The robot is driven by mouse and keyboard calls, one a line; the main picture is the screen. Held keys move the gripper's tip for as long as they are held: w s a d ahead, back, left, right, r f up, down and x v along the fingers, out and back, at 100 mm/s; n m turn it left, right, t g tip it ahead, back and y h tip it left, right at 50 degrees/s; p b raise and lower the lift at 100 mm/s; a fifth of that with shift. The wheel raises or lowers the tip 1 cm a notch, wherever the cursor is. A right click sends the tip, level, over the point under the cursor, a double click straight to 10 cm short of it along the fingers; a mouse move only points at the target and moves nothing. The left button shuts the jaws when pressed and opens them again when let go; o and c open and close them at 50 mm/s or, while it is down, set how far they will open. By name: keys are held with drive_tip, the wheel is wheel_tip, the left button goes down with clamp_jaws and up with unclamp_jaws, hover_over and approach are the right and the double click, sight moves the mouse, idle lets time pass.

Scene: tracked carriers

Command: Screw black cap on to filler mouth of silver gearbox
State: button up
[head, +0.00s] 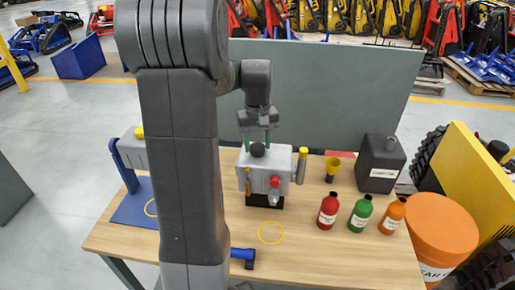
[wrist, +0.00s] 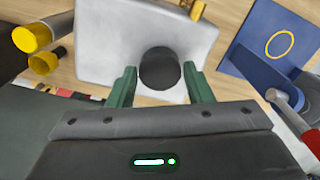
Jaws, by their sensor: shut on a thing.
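The silver gearbox (head: 264,172) stands on the wooden table, with a red fitting on its front. Its top also fills much of the wrist view (wrist: 105,45). The black cap (head: 257,150) is at the top of the gearbox; in the wrist view the cap (wrist: 160,68) sits between two green fingers. My gripper (head: 258,139) points down over the gearbox and is shut on the cap; it also shows in the wrist view (wrist: 160,82). The filler mouth is hidden under the cap, so I cannot tell how far the cap is seated.
A yellow-topped cylinder (head: 301,165) stands at the gearbox's right side. Further right are a yellow funnel (head: 332,168), a dark canister (head: 380,165) and red (head: 327,212), green (head: 360,214) and orange (head: 391,215) bottles. A blue-handled tool (head: 243,256) lies in front. A grey panel (head: 330,95) stands behind.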

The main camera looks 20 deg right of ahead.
drive_tip(key=m+p, duration=0.1)
drive_tip(key=m, duration=0.3)
drive_tip(key=shift+m, duration=0.4)
drive_tip(key=m, duration=0.5)
drive_tip(key=o, duration=0.8)
drive_tip(key=shift+c, duration=0.2)
